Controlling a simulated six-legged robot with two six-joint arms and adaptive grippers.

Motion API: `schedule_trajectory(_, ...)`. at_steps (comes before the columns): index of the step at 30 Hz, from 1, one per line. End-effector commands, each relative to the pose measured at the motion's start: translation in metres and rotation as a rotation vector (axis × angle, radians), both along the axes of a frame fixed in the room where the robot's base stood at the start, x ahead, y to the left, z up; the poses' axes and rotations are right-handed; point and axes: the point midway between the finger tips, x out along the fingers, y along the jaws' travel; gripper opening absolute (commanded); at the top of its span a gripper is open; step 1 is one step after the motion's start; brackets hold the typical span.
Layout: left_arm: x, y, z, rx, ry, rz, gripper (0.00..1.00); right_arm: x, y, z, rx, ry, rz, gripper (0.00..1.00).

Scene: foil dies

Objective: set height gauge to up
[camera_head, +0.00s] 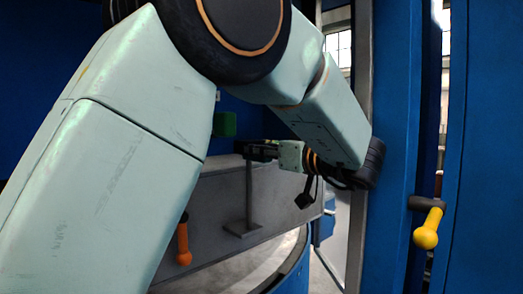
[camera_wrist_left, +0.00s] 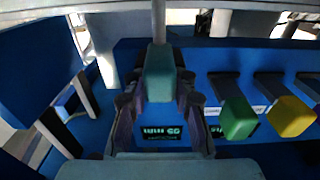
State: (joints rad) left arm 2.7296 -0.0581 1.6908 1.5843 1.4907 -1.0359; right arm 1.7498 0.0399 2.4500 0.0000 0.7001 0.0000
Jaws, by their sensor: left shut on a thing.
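The height gauge shows in the head view as a thin grey upright post (camera_head: 249,195) on a flat foot. My left gripper (camera_head: 246,150) is at the top of this post, reaching in from the right side of the picture. In the left wrist view, a teal block (camera_wrist_left: 159,72) sits between the two fingers of my left gripper (camera_wrist_left: 158,90), which is shut on it. A grey post (camera_wrist_left: 158,20) rises behind the block. Two lit displays (camera_wrist_left: 162,134) show below the fingers. My right gripper is in neither view.
A green knob (camera_wrist_left: 238,118) and a yellow knob (camera_wrist_left: 290,116) stand close to the right of the gripper in the wrist view. In the head view, an orange-handled lever (camera_head: 183,242) and a yellow-handled lever (camera_head: 427,230) stick out. A blue column (camera_head: 399,140) stands beside my left wrist.

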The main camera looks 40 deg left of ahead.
Motion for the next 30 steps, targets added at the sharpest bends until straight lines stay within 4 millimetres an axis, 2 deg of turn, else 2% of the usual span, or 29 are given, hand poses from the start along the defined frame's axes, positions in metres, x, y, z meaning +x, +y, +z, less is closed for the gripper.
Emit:
schedule_trajectory(5,0.000,0.000,-0.001,-0.004,0.004,0.001,0.00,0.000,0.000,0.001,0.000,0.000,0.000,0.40)
schedule_trajectory(10,0.000,0.000,0.010,-0.004,0.003,0.001,0.00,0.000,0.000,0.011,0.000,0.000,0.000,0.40)
schedule_trajectory(30,0.000,0.000,0.089,0.001,-0.003,0.000,0.00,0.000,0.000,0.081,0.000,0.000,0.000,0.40)
